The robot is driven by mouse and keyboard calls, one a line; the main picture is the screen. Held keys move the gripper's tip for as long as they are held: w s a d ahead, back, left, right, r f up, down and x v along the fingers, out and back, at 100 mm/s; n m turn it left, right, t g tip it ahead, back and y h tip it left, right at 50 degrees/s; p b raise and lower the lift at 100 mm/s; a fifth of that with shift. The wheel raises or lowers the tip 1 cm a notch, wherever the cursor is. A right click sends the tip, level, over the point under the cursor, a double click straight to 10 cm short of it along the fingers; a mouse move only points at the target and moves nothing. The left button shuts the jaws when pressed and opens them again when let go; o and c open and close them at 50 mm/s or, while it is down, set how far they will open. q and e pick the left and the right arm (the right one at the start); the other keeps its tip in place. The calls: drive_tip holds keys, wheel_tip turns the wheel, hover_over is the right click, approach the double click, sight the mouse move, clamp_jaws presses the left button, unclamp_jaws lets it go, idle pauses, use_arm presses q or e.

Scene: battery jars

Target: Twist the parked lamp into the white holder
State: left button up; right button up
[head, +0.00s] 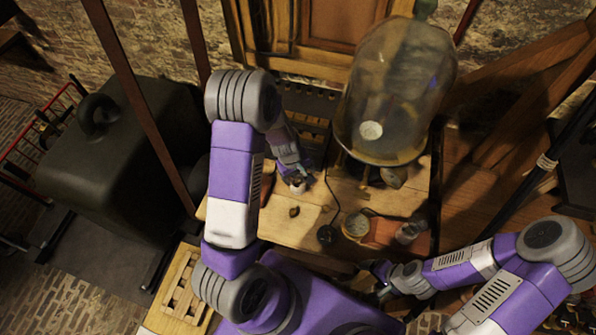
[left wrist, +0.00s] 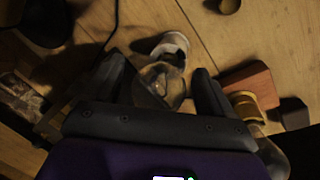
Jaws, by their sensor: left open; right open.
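The white holder (head: 297,187) stands on the wooden bench below my left gripper (head: 296,174) in the head view. In the left wrist view the white holder (left wrist: 173,43) shows just beyond the fingertips. A clear round glass bulb, which looks like the lamp (left wrist: 160,84), sits between the open fingers of my left gripper (left wrist: 165,88). It overlaps the holder's near side; I cannot tell whether it is seated in it. Finger contact is not clear. My right gripper (head: 381,280) is open and empty low at the bench's front, far from the holder.
A small dark cup (head: 294,211) stands in front of the holder. A black disc (head: 327,235), a brass gauge (head: 355,225) and a glass jar (head: 410,232) stand to the right. A large glass dome (head: 400,85) rises behind. A reddish block (left wrist: 246,84) lies near the left fingers.

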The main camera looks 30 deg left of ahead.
use_arm(q)
drive_tip(key=c, duration=1.1)
drive_tip(key=o, duration=1.2)
drive_tip(key=r, duration=0.2)
drive_tip(key=s+r+p, duration=0.1)
drive_tip(key=r, duration=0.2)
drive_tip(key=a+r, duration=0.1)
drive_tip(key=r, duration=0.1)
drive_tip(key=shift+s+r+p, duration=0.15)
drive_tip(key=shift+r+p, duration=0.1)
drive_tip(key=shift+p, duration=0.1)
drive_tip(key=shift+d, duration=0.1)
